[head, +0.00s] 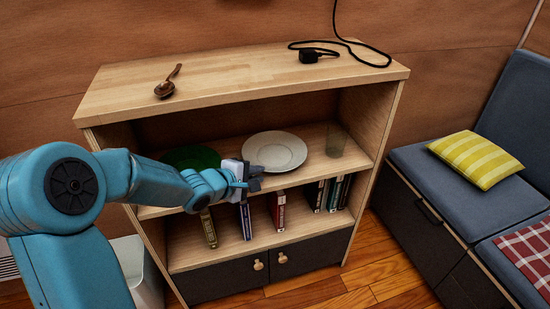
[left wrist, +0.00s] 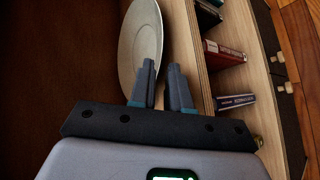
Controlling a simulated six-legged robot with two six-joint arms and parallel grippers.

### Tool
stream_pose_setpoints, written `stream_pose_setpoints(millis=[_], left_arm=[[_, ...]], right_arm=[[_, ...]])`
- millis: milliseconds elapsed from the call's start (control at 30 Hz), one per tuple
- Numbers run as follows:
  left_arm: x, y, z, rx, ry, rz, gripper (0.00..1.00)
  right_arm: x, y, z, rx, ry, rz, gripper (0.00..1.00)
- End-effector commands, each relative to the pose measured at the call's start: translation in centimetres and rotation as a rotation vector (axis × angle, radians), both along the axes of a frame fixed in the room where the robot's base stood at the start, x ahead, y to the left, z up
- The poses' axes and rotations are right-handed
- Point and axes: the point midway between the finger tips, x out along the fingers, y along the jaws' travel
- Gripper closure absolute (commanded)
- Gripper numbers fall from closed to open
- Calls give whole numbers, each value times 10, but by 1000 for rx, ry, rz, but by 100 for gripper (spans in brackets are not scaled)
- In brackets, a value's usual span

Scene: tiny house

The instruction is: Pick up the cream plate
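The cream plate (head: 275,150) lies flat on the upper shelf of the wooden bookcase, right of the middle. My left gripper (head: 254,177) is at the shelf's front edge, just in front of the plate's near left side. In the left wrist view the plate (left wrist: 140,40) lies ahead and to the left. There the two fingers of my left gripper (left wrist: 162,72) stand a little apart, with nothing seen held between them. The left finger overlaps the plate's near rim in the picture; I cannot tell whether they touch. My right gripper is not in view.
A dark green plate (head: 190,158) lies left of the cream plate, partly behind my arm. A clear glass (head: 336,140) stands to its right. Several books (head: 277,210) stand on the shelf below. A ladle (head: 166,84) and a black plug with cable (head: 311,56) lie on top.

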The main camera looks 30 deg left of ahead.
Motion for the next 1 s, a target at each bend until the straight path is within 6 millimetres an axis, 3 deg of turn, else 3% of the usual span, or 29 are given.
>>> stream_pose_setpoints(millis=[133,333,567,633,1000], left_arm=[[23,0,-15,0,-1,-2,83],[46,-1,-22,0,1,-1,83],[49,-2,-21,0,1,-1,83],[49,-2,-21,0,1,-1,99],[49,-2,-19,0,-2,-1,100]], right_arm=[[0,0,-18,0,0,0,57],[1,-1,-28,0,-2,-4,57],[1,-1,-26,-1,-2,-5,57],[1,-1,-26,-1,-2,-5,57],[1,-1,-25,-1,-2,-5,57]])
